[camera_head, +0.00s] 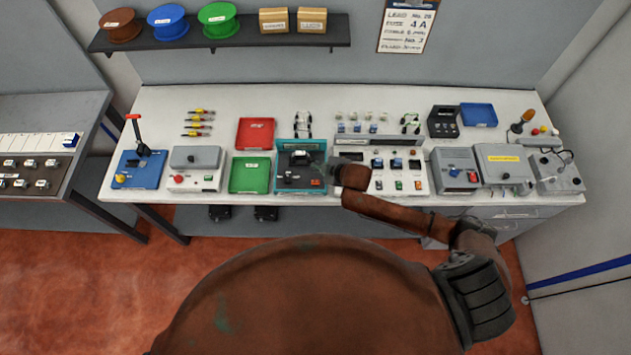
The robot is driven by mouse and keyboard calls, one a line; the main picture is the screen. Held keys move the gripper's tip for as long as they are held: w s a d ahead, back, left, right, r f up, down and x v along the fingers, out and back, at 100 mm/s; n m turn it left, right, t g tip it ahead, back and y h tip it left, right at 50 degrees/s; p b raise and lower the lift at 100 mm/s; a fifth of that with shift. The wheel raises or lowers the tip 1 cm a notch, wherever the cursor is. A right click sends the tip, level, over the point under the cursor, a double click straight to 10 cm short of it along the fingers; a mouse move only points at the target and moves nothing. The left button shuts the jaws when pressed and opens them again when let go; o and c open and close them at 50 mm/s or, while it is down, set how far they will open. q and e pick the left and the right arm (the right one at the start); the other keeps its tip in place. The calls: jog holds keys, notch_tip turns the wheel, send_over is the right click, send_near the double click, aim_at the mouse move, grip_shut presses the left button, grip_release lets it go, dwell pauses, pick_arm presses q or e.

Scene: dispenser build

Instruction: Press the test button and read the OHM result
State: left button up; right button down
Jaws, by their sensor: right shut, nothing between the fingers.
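My right arm reaches over the white bench from the lower right. My right gripper (337,171) is shut and empty, at the right edge of a teal-framed unit (304,144) holding dark parts. The gripper looks dark and small, and whether it touches anything cannot be told. No button marked test and no OHM reading can be made out. A white panel (381,185) with small coloured buttons lies just right of the gripper, partly hidden by my arm. A grey box (194,158) with a small red control stands further left. My left gripper is not in view.
A green tray (250,174) and a red tray (255,133) lie left of the teal unit. A blue base with a red-handled lever (134,130) stands at the far left. Grey boxes (505,164) crowd the right. A shelf (260,42) with spools hangs above.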

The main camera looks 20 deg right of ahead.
jog(key=shift+f, duration=0.15)
jog(key=b, duration=0.5)
send_over(317, 183)
notch_tip(317, 183, down, 8)
jog(key=shift+a+r, duration=0.1)
jog(key=shift+r, duration=0.15)
jog(key=shift+f+b, duration=0.4)
jog(key=shift+f, duration=0.1)
jog(key=shift+f, duration=0.1)
dwell(0.5)
jog(key=shift+f, duration=0.35)
jog(key=shift+f, duration=0.45)
dwell(0.5)
jog(key=shift+r, duration=0.1)
jog(key=shift+r+p, duration=0.8)
jog(key=shift+r, duration=0.05)
